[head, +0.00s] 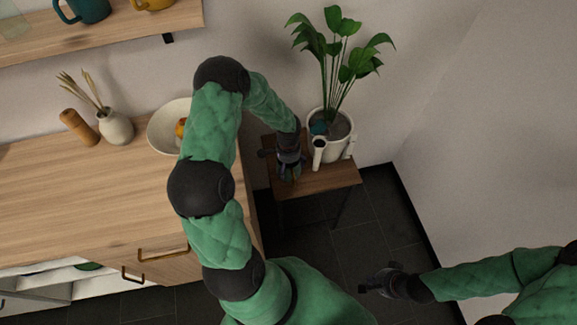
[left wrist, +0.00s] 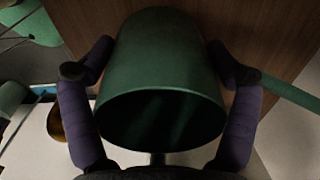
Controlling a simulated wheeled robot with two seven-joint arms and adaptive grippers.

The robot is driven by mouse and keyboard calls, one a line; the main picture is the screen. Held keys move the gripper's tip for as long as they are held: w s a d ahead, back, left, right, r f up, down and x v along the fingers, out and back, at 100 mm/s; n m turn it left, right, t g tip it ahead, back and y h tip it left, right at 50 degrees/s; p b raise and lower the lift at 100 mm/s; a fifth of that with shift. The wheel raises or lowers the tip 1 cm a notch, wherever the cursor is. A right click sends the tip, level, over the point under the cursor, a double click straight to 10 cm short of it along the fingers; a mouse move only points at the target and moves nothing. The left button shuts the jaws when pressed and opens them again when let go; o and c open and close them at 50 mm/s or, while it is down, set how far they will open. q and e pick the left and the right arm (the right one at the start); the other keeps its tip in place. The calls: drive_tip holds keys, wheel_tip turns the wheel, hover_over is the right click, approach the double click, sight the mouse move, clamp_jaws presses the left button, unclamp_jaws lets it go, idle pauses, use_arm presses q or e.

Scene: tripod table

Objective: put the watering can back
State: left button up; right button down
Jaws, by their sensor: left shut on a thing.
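The watering can (left wrist: 160,62) is a dark green, rounded body with an open, dark end towards the camera in the left wrist view. A green tube (left wrist: 285,92) shows to its right. My left gripper (left wrist: 158,105) is shut on the can, one dark finger on each side. In the head view my left gripper (head: 288,160) is over the small wooden table (head: 335,178), left of the potted plant; a bit of green shows below it, and the arm hides most of the can. My right gripper (head: 378,280) is open and empty, low over the dark floor.
The plant's white pot (head: 341,127) stands at the back of the small table, close to my left gripper. A wooden cabinet (head: 80,200) at left carries a white bowl (head: 165,128), a vase (head: 116,127) and a wooden cylinder (head: 79,127). The table's front right is clear.

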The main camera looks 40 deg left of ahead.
use_arm(q)
drive_tip(key=shift+r, duration=0.15)
drive_tip(key=o, duration=1.4)
drive_tip(key=shift+c, duration=0.2)
wheel_tip(320, 180, up, 12)
drive_tip(key=p, duration=0.4)
drive_tip(key=shift+p, duration=0.35)
